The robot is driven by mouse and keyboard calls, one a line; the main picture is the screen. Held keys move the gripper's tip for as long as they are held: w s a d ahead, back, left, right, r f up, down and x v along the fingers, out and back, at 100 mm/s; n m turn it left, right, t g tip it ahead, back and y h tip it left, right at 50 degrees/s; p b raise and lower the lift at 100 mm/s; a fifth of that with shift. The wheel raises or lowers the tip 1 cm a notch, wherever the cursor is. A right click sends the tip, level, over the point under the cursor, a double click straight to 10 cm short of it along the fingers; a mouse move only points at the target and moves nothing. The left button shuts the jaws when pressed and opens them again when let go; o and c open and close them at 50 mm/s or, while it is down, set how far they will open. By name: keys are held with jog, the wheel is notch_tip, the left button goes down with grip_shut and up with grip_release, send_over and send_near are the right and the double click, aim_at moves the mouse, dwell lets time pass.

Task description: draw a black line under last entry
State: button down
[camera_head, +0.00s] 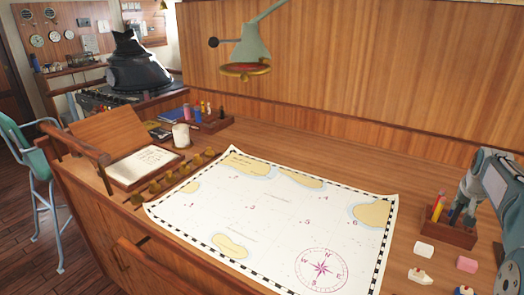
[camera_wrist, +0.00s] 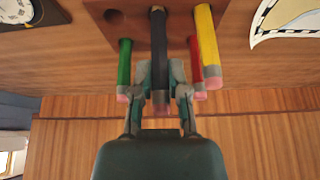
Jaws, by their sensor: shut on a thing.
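A chart (camera_head: 265,220) covers the desk's middle. A lamp (camera_head: 250,50) hangs above it. A mug (camera_head: 181,135) stands near the logbook. A wood panel (camera_head: 350,80) rises behind the desk.

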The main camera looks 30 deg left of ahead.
jog(key=shift+r, duration=2.45)
jog(key=shift+s, duration=0.1)
